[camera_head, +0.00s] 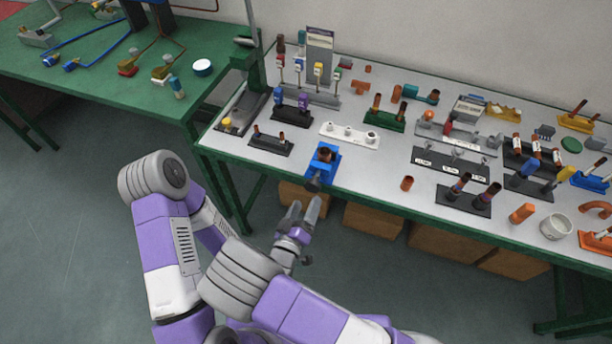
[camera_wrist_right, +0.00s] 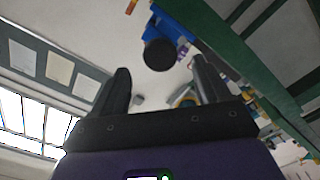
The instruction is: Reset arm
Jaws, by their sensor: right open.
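My right gripper (camera_head: 304,206) is open and empty in front of the table's near edge in the head view, with its fingers pointing toward the table. A blue holder (camera_head: 328,158) with a brown cylindrical piece (camera_head: 325,154) stands at that edge, just beyond the fingertips. A dark round end (camera_head: 312,185) sticks out from the holder toward the gripper. In the right wrist view the two dark fingers (camera_wrist_right: 160,82) are spread apart, and a dark round end (camera_wrist_right: 160,55) with blue parts (camera_wrist_right: 172,25) shows beyond them. My left gripper is not in view.
The white-topped table (camera_head: 365,185) has a green frame and many small fittings and racks. A white three-socket block (camera_head: 350,134) and a black rack (camera_head: 270,141) are near the blue holder. Cardboard boxes (camera_head: 372,221) sit below. A green table (camera_head: 100,95) stands left; the floor between is clear.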

